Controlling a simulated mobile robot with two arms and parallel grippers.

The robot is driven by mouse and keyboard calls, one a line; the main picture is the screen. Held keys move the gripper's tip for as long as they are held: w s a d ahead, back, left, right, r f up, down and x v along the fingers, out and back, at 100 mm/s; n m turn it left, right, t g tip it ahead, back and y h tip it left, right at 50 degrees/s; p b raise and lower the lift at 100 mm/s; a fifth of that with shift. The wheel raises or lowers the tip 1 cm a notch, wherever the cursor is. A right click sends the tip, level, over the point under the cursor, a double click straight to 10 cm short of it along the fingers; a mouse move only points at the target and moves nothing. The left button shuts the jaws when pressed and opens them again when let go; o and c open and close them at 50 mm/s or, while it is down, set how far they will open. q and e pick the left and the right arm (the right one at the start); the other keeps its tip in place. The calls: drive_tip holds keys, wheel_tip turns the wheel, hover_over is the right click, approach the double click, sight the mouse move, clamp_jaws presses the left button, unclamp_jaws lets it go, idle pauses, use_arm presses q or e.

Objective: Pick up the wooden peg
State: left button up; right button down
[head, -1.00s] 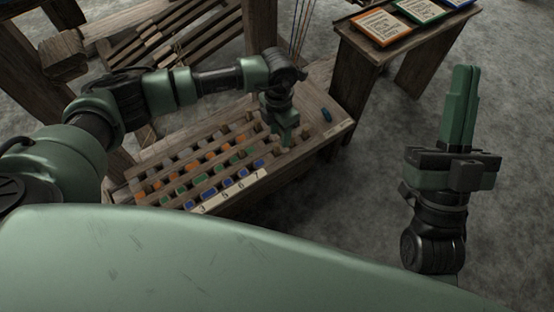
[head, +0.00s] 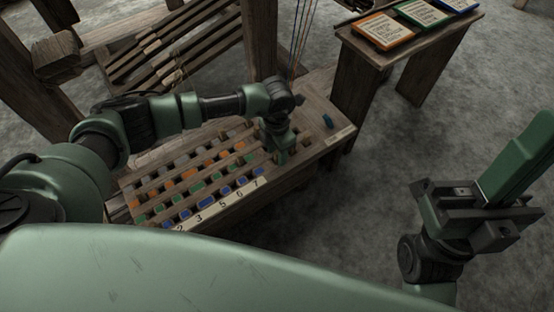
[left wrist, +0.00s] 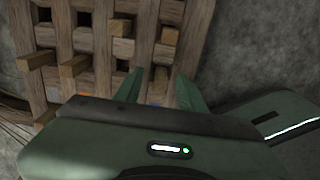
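A wooden peg (left wrist: 160,78) shows between the two fingers of my left gripper (left wrist: 158,90) in the left wrist view. The fingers stand apart on either side of it, and I cannot see them touching it. In the head view my left gripper (head: 281,155) points down at the right part of the slotted wooden board; its fingertips hide the peg there. Several similar pegs stand in the board, including one (left wrist: 73,68) to the left in the left wrist view.
The slotted board (head: 312,150) holds orange, green and blue pieces and a number strip (head: 215,210). A small blue piece (head: 328,121) lies at its right end. A wooden stand (head: 357,62) with framed cards is behind. Loom beams (head: 262,45) rise behind my left arm.

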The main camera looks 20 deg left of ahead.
use_arm(q)
clamp_jaws()
idle(0.3)
